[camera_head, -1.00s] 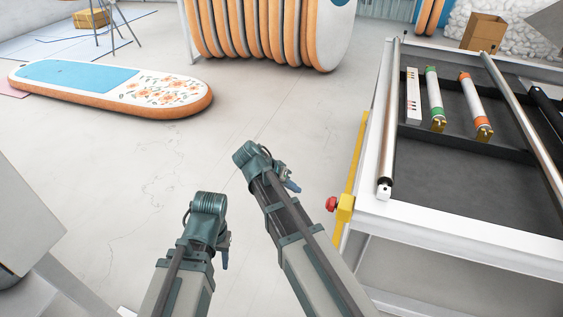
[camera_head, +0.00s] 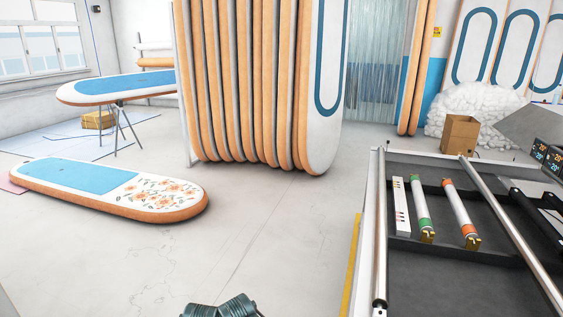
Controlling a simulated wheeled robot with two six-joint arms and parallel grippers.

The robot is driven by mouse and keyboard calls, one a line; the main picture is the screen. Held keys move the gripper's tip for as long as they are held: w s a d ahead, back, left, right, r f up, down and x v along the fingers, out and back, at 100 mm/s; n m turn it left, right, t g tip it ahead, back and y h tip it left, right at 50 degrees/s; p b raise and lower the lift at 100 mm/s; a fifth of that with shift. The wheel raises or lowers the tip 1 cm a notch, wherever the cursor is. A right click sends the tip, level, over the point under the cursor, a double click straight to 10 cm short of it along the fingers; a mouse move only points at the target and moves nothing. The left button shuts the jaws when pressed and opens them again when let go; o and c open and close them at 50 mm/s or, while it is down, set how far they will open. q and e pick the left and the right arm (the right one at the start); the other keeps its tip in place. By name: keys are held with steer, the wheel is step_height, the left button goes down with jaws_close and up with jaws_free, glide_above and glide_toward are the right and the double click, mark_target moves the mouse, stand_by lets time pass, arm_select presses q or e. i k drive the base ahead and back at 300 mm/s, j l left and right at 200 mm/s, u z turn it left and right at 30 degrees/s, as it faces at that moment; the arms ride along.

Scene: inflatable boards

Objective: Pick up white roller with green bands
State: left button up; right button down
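The white roller with green bands (camera_head: 421,205) lies in a dark compartment of the grey metal table (camera_head: 371,240) at the right. It sits between a white strip with small markings (camera_head: 401,206) and a white roller with orange bands (camera_head: 459,213). A brass-coloured piece shows at its near end. Only the tops of my two arms show at the bottom edge, well left of the table. Both grippers are out of the picture.
Metal rails run along the table. A floral inflatable board (camera_head: 110,190) lies on the floor at left. Several boards stand upright in a row (camera_head: 255,90) behind. A cardboard box (camera_head: 460,134) stands beyond the table. The floor between is clear.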

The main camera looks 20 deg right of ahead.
mark_target(425, 223)
steer(key=z, duration=1.5)
steer(key=i+j+u, duration=0.45)
steer(key=j, duration=0.15)
steer(key=i+j+u, duration=0.65)
steer(key=i, duration=0.3)
steer(key=i+j+u, duration=0.2)
steer(key=i, duration=0.3)
steer(key=i+z, duration=0.5)
steer(key=i, duration=0.2)
steer(key=i+j+z, duration=0.2)
steer(key=i+z, duration=0.25)
steer(key=i, duration=0.2)
steer(key=i+l+z, duration=0.15)
steer(key=i+z, duration=0.15)
steer(key=z, duration=0.15)
steer(key=i+z, duration=0.7)
steer(key=z, duration=0.15)
steer(key=i+j, duration=0.2)
steer(key=i, duration=0.2)
